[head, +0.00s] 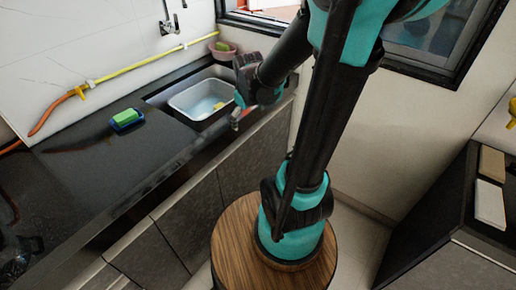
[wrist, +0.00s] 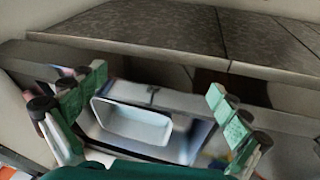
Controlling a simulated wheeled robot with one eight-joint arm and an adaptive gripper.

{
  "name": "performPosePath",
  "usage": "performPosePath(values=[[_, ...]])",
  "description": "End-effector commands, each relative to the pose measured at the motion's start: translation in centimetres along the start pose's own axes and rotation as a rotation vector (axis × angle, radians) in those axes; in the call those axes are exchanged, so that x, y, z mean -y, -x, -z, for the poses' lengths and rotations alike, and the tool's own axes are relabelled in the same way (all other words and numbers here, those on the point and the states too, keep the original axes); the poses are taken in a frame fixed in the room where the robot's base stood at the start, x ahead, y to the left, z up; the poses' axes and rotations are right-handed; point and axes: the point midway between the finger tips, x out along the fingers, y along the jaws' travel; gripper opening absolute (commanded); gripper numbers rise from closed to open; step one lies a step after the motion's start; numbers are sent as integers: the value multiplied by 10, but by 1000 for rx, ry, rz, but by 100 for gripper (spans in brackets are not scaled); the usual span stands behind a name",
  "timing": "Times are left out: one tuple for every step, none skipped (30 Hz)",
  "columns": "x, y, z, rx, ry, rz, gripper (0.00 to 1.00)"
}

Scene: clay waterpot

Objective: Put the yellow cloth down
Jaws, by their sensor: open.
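My gripper (head: 238,112) is by the front edge of the sink, close to the white basin. In the wrist view my gripper (wrist: 157,88) has its green fingers wide apart, with nothing between them. The white basin (head: 180,104) sits in the sink and also shows beyond the fingers in the wrist view (wrist: 132,139). A small yellow patch (head: 219,105) shows inside the basin's right part, next to my gripper. It may be the yellow cloth, but it is too small to be sure. No cloth is clear in the wrist view.
A green sponge (head: 126,116) on a blue holder lies on the dark counter (head: 75,165). A yellow and orange hose (head: 140,66) runs along the wall. A pinkish pot (head: 222,50) stands behind the sink. A yellow thing (head: 512,113) is at the right edge.

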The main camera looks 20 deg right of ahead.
Motion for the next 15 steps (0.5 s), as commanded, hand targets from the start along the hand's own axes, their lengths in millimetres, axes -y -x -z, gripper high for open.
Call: performPosePath(values=[[10, 3, -22, -9, -72, 5, 100], [16, 4, -34, -15, -120, 10, 100], [24, 4, -47, -23, -179, 16, 100], [29, 4, -57, -29, -221, 20, 100], [34, 4, -66, -34, -261, 24, 100], [40, 4, -77, -40, -310, 29, 100], [45, 4, -84, -44, -343, 33, 100], [49, 3, -91, -47, -373, 37, 100], [53, 3, -98, -50, -407, 41, 100], [56, 2, -103, -52, -428, 43, 100], [58, 2, -106, -54, -446, 45, 100], [60, 1, -110, -56, -465, 47, 100], [62, 1, -112, -57, -475, 49, 100], [62, 1, -114, -58, -482, 50, 100], [63, 1, -114, -59, -488, 50, 100]])
